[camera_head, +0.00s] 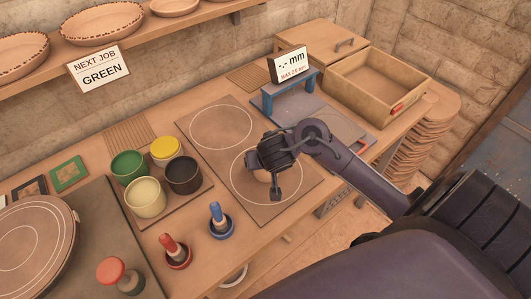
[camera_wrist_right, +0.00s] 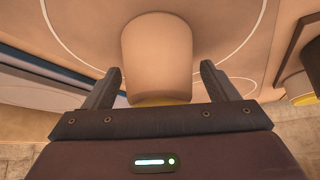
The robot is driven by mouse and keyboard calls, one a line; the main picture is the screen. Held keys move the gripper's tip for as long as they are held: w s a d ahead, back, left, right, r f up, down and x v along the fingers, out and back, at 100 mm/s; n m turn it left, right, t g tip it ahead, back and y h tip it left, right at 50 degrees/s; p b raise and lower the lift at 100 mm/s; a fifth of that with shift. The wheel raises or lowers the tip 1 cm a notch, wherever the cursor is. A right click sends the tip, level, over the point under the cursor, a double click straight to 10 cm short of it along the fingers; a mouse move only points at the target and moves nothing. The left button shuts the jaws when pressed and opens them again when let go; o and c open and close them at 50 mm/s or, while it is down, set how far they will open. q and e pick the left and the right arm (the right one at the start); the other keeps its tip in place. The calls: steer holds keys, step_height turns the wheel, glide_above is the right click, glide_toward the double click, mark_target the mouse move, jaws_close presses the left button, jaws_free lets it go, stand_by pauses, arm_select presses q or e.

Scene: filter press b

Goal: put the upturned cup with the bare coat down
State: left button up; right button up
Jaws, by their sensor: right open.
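A plain tan cup (camera_wrist_right: 157,50) stands between the two fingers of my right gripper (camera_wrist_right: 160,88) in the right wrist view. A yellowish strip shows at the cup's end nearest the gripper. The fingers are open, one on each side, with a visible gap to the cup. In the head view only a small part of the cup (camera_head: 263,176) shows below my right gripper (camera_head: 272,180), inside the nearer white circle of the dark board (camera_head: 215,155). I cannot tell whether it touches the board. My left gripper is not in view.
Green (camera_head: 128,167), yellow (camera_head: 166,150), cream (camera_head: 146,197) and black (camera_head: 183,174) pots stand left of the board. Red (camera_head: 174,251) and blue (camera_head: 220,219) handled tools stand in front. The far circle is empty. A sign (camera_head: 98,69) reads "NEXT JOB GREEN".

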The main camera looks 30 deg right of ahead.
steer(key=p+v, duration=0.6)
steer(key=v, duration=0.5)
